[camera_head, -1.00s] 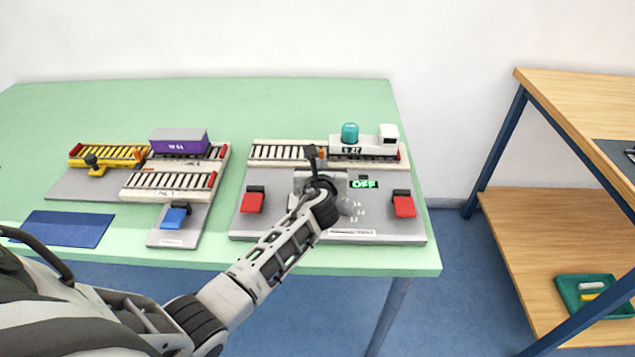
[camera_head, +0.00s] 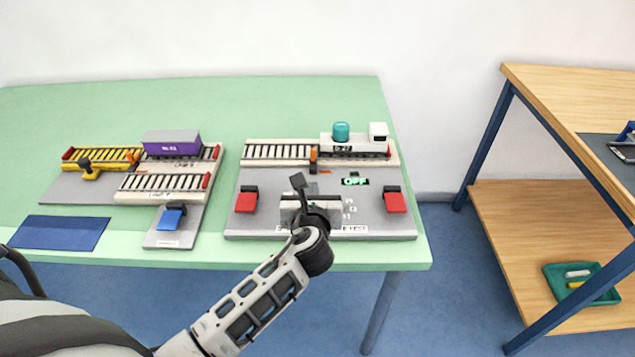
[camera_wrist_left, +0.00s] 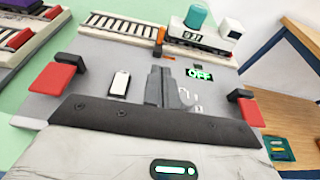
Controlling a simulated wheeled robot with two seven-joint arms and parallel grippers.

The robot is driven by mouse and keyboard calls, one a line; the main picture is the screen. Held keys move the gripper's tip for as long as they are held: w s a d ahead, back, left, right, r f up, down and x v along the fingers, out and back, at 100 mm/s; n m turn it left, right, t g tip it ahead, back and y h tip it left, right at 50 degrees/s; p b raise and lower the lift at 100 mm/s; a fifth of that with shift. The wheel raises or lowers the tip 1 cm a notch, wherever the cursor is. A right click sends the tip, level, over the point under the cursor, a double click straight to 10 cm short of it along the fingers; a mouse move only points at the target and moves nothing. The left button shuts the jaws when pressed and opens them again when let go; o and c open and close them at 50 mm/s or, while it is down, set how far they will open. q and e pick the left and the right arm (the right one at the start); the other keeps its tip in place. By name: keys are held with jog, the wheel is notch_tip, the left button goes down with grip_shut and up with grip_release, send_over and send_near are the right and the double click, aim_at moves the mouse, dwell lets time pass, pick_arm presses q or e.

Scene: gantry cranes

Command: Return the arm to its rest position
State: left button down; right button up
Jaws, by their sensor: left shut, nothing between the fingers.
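My left gripper (camera_head: 305,192) hangs over the front half of the right-hand grey board (camera_head: 270,187), its arm reaching in from the bottom. In the left wrist view its fingers (camera_wrist_left: 165,88) are together with nothing between them. The gripper appears to be above the board, between the two red rockers, and apart from them. The left red rocker (camera_head: 246,200) and right red rocker (camera_head: 395,200) stand at the board's sides. A green "OFF" display (camera_head: 355,181) is lit behind the gripper. The hand hides part of the board's front. My right gripper is not in view.
On the board's rear track (camera_head: 275,152) stands a white locomotive (camera_head: 345,148) with a teal cylinder (camera_head: 341,132). An orange post (camera_head: 313,159) stands by the track. A purple wagon (camera_head: 171,143), yellow track piece (camera_head: 95,160) and blue rocker (camera_head: 171,217) are at left. A wooden shelf (camera_head: 540,230) stands right.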

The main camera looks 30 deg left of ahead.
pick_arm(q)
jog(key=s+f+n+g, duration=0.1)
jog(key=s+n, duration=0.1)
jog(key=n, duration=0.1)
jog(key=s+n+g, duration=0.1)
jog(key=s+n, duration=0.2)
jog(key=s+a+f+n+g+h, duration=0.1)
jog(key=s+n, duration=0.1)
jog(key=n, duration=0.1)
jog(key=shift+s+f, duration=0.25)
jog(key=shift+f, duration=0.1)
jog(key=s+d+n+g+h, duration=0.3)
jog(key=s+n, duration=0.6)
jog(key=n, duration=0.1)
jog(key=s+d+n+g+h, duration=0.2)
jog(key=s+n+g+h, duration=0.1)
jog(key=s+n, duration=0.65)
jog(key=w+d+f+t+h, duration=0.2)
jog(key=w+d+f+t, duration=0.3)
jog(key=f, duration=0.4)
jog(key=shift+t, duration=0.6)
jog(key=shift+w+d+m, duration=0.1)
jog(key=shift+m, duration=0.15)
